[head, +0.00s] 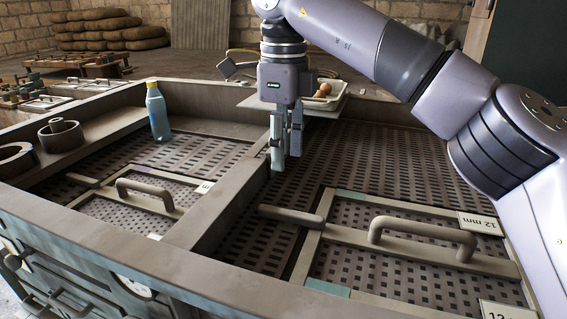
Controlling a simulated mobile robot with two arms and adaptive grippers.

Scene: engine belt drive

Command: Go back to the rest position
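My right gripper (286,160) hangs fingers down near the middle of the head view, over the divider of the workbench. A narrow gap shows between its two fingers, and I see nothing held in it. My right arm comes in from the right edge and reaches across the top. My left gripper and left arm are not in view.
The bench (215,228) has perforated trays with raised rims and handled panels (422,232). A blue bottle (158,112) stands upright at the left, near round metal parts (62,135). A light tray with brownish items (323,90) sits behind the gripper. The right back perforated area is clear.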

